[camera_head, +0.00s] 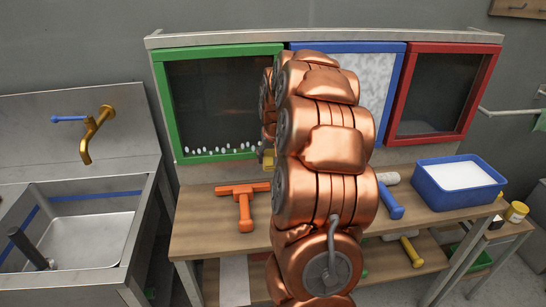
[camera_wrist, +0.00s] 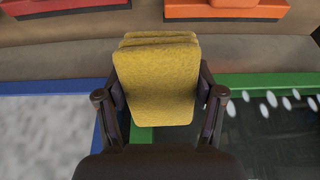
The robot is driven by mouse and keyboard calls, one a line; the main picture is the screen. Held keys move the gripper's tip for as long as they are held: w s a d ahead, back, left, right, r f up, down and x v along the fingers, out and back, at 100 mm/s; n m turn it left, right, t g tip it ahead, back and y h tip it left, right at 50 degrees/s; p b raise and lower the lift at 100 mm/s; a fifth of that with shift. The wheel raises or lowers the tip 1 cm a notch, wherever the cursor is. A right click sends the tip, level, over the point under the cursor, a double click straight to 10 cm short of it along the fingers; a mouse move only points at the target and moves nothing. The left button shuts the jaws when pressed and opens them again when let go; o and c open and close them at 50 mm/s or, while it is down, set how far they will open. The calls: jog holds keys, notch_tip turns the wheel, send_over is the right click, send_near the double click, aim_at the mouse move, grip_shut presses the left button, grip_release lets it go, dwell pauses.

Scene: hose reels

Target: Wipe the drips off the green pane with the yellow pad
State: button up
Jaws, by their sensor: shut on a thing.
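The green-framed pane (camera_head: 215,95) stands at the left of the rack in the head view, its glass dark. A row of white drips (camera_head: 220,149) runs along its lower edge; several drips (camera_wrist: 272,99) also show at the right in the wrist view. My gripper (camera_wrist: 161,94) is shut on the yellow pad (camera_wrist: 158,70), one finger on each side. In the head view the pad (camera_head: 268,158) is a small yellow patch by the green frame's lower right corner, mostly hidden by my arm. I cannot tell whether the pad touches the frame.
A blue-framed frosted pane (camera_head: 376,75) and a red-framed dark pane (camera_head: 440,92) stand to the right. On the bench below lie an orange T-shaped tool (camera_head: 244,200), a blue-handled tool (camera_head: 391,202) and a blue tub (camera_head: 457,182). A sink (camera_head: 75,235) stands at the left.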

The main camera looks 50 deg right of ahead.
jog(key=shift+w+d+r, duration=0.1)
dwell(0.7)
jog(key=shift+b, duration=0.3)
jog(key=shift+w+a, duration=0.2)
jog(key=shift+a, duration=0.1)
jog(key=w+a+b, duration=0.2)
jog(key=w+a, duration=0.6)
jog(key=a, duration=0.2)
jog(key=w+a+b, duration=0.3)
jog(key=w+a, duration=0.5)
jog(key=a, duration=0.3)
jog(key=shift+a, duration=0.3)
dwell(2.5)
jog(key=shift+b, duration=0.35)
jog(key=s+a+b, duration=0.2)
jog(key=s+a, duration=0.2)
jog(key=s, duration=0.1)
jog(key=shift+s+a, duration=0.15)
jog(key=shift+s, duration=0.15)
